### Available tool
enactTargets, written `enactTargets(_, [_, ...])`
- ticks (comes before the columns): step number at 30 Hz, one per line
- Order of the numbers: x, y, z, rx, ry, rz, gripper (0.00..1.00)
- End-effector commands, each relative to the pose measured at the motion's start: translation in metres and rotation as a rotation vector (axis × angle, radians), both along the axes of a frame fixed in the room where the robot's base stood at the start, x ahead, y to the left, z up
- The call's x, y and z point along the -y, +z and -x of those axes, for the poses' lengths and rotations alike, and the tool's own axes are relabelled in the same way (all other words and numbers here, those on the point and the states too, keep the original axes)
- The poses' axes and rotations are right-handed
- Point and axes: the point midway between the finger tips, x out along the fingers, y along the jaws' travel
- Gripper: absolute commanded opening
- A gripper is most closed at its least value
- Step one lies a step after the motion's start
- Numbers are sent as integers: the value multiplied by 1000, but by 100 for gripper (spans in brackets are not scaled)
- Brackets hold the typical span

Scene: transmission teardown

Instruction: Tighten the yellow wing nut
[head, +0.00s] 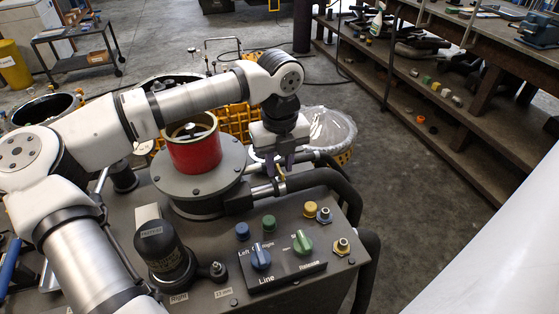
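A small yellow piece (280,172), which looks like the wing nut, shows at a metal clamp on the pipe fitting to the right of the red cylinder. My gripper (280,164) reaches down from above with its dark fingers right at the yellow piece. The fingers overlap its upper part in the picture. The gap between the fingers is too small to make out, so I cannot tell whether they touch or grip it. The red cylinder (194,148) stands open-topped on a round grey flange (220,160).
A control panel (270,272) with blue and green knobs sits at the front of the grey machine top. A black canister (163,248) stands to its left. Black hoses (335,185) curve off the right side. A yellow crate (230,122) and a plastic-lined bin (328,130) stand behind.

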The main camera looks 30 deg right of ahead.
Motion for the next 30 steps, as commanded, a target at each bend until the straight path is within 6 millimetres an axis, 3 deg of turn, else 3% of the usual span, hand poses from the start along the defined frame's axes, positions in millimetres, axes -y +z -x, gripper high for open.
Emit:
enactTargets(2, [0, 0, 0, 0, 0, 0, 27])
enactTargets(9, [0, 0, 0, 0, 0, 0, 0])
enactTargets(20, [0, -1, 0, 0, -23, 0, 0])
enactTargets(30, [1, -3, 0, 2, -216, 0, 0])
